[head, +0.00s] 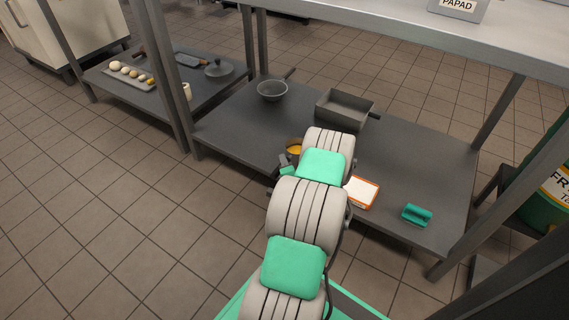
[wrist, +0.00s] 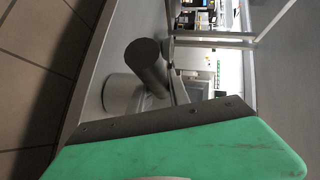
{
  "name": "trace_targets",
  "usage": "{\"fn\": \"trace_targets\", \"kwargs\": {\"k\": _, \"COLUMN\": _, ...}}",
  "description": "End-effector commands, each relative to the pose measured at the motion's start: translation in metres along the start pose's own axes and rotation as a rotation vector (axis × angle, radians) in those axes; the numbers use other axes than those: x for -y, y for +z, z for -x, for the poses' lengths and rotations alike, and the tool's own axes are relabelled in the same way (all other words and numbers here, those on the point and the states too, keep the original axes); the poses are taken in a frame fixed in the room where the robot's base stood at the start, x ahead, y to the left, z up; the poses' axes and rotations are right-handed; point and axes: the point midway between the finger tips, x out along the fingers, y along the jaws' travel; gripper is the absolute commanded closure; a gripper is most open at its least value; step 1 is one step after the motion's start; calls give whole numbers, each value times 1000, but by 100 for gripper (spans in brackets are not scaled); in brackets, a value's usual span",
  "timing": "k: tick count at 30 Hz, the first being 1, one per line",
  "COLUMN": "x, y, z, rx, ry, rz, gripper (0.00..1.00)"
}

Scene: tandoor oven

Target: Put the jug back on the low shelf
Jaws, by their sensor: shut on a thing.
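The jug (head: 294,148) shows in the head view as a small dark vessel with yellow-orange inside, at the front middle of the low shelf (head: 240,130). My arm hides much of it. My gripper (head: 286,168) is at its near side, shut on it, mostly hidden by the arm. In the wrist view one green-backed finger fills the bottom, beside a grey round body (wrist: 122,95) and a dark cylinder (wrist: 147,62); I cannot tell which part of the jug each is. Whether the jug's base touches the shelf cannot be told.
Posts (head: 165,75) and the upper worktop (head: 430,28) frame the shelf. Its front left is clear.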

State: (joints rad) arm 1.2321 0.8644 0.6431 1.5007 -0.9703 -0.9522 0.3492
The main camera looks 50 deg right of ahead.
Motion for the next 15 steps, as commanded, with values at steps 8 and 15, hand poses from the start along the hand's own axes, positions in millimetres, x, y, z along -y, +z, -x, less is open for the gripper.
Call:
{"fn": "trace_targets", "kwargs": {"k": 8, "x": -1, "y": 0, "z": -1, "rx": -1, "ry": -3, "rz": 1, "gripper": 68}}
{"fn": "trace_targets", "kwargs": {"k": 15, "x": -2, "y": 0, "z": -1, "rx": -1, "ry": -1, "rz": 1, "gripper": 52}}
